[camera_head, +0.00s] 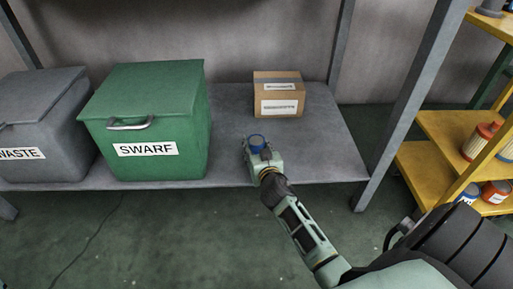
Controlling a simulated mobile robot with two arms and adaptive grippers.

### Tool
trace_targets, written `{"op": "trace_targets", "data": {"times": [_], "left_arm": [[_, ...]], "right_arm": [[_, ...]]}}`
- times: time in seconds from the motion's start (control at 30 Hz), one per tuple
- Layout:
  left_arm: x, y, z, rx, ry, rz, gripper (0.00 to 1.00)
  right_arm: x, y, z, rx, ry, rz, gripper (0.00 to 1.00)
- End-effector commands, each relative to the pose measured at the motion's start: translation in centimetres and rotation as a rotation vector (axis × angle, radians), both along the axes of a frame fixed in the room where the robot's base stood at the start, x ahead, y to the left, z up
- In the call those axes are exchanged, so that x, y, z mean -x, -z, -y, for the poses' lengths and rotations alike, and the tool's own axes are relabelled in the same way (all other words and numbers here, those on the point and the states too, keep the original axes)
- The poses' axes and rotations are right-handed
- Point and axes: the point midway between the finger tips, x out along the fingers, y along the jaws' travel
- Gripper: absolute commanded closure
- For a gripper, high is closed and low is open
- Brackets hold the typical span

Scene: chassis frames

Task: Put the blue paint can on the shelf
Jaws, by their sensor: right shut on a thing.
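The blue paint can (257,143) is small and held in my right gripper (261,154), which is shut on it. The can appears upright, over the front edge area of the grey metal shelf (232,125). I cannot tell whether the can touches the shelf surface. My right arm reaches in from the lower right. The gripper's fingers partly hide the can's lower part. My left gripper is not in view.
A green SWARF bin (150,120) and a grey WASTE bin (40,125) stand on the shelf's left. A cardboard box (279,95) sits at the back. A grey post (410,100) rises at right. A yellow rack (435,150) holds several cans.

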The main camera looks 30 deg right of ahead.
Motion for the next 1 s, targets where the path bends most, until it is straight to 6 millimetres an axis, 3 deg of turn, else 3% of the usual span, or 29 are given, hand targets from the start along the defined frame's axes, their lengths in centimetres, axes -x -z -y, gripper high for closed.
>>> {"op": "trace_targets", "data": {"times": [0.13,0.17,0.33,0.77,1.0], "left_arm": [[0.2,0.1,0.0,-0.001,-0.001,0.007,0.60],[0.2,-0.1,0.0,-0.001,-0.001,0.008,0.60],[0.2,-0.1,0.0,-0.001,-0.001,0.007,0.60],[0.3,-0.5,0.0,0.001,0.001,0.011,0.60],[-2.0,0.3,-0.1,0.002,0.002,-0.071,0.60]], "right_arm": [[0.0,0.3,0.0,0.000,0.000,0.002,0.90],[0.0,0.3,0.0,0.000,0.000,0.000,0.53],[0.0,0.3,0.0,0.000,0.000,0.000,0.38],[0.2,-0.2,-0.1,0.000,0.000,-0.001,0.36],[4.4,-1.3,-1.8,-0.006,0.001,-0.002,0.36]]}}
